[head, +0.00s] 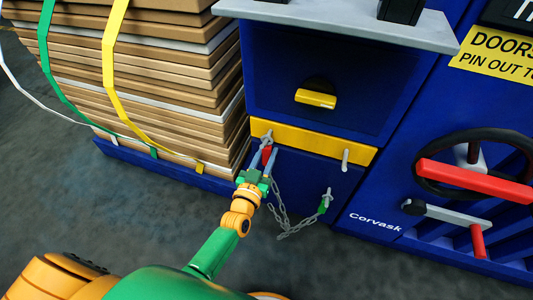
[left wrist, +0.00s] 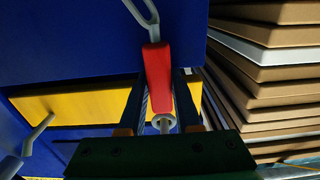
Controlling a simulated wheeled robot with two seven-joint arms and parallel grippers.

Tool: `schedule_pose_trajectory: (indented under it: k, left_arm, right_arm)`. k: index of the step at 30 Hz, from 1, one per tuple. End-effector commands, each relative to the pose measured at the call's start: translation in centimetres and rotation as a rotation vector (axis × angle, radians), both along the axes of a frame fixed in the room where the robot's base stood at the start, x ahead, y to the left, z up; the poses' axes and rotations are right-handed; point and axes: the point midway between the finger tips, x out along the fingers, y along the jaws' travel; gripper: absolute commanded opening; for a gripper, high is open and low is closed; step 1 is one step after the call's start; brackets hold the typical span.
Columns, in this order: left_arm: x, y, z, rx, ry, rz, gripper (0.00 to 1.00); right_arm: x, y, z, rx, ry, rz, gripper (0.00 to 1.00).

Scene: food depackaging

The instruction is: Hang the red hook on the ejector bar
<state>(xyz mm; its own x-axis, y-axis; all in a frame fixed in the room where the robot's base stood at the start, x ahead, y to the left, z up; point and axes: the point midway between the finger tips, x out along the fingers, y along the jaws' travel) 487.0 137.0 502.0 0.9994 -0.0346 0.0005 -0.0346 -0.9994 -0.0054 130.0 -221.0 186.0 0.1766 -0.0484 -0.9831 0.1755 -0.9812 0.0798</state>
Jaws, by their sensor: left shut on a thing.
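The red hook (head: 267,155) has a red body and a grey metal tip. In the left wrist view the hook (left wrist: 158,70) stands between the two fingers of my left gripper (left wrist: 160,95), its tip pointing up and away. In the head view my left gripper (head: 265,168) is shut on it, in front of the left end of the yellow ejector bar (head: 312,143). The bar also shows in the left wrist view (left wrist: 85,104). Whether the hook's tip is around any part of the bar I cannot tell. My right gripper is out of view.
A grey chain (head: 281,220) hangs from near my gripper to a green piece (head: 323,206) on the blue machine. A grey peg (head: 345,160) sticks out at the bar's right end. Strapped cardboard (head: 180,95) stands close on the left. A handwheel (head: 425,180) is at right.

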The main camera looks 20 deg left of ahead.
Motion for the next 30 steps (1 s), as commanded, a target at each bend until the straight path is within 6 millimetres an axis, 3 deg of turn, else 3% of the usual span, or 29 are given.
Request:
schedule_pose_trajectory:
  k: [1,2,5,13,16,24,30]
  left_arm:
    - [0.0,0.0,0.0,0.0,0.0,0.0,0.0]
    - [0.0,0.0,0.0,0.0,0.0,0.0,0.4]
    - [0.0,0.0,0.0,0.0,0.0,0.0,0.67]
    - [0.0,0.0,0.0,0.0,0.001,0.0,0.67]
    - [-0.9,0.0,-0.1,0.0,0.002,0.0,0.67]
    - [-8.1,0.3,-0.2,0.002,0.005,0.0,0.67]
    - [-11.5,0.4,-0.1,0.001,0.003,0.0,0.67]
  right_arm:
    - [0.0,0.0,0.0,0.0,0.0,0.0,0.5]
    - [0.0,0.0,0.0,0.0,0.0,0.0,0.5]
    - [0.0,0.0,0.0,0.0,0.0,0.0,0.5]
    - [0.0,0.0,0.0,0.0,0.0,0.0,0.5]
    - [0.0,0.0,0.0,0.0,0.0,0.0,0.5]
    - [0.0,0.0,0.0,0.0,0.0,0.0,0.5]
    - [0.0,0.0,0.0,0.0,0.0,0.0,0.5]
